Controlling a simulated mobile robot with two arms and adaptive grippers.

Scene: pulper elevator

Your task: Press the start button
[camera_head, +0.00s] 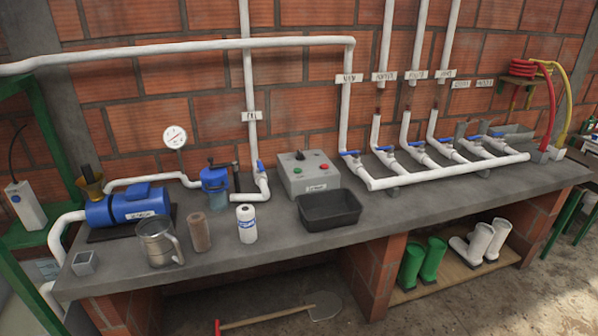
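A grey control box (310,178) stands on the concrete counter, near its middle, against the brick wall. Its sloped top carries a green button (298,170) on the left and a red button (323,166) on the right. A dark knob (300,155) sits above them. A label on its front is too small to read. Neither of my grippers is in view.
A black tray (330,209) stands right in front of the box. A white bottle (246,224), a brown cylinder (199,232) and a metal jug (158,243) stand to the left. White pipes with blue valves (388,149) run to the right. A shovel (285,313) lies on the floor.

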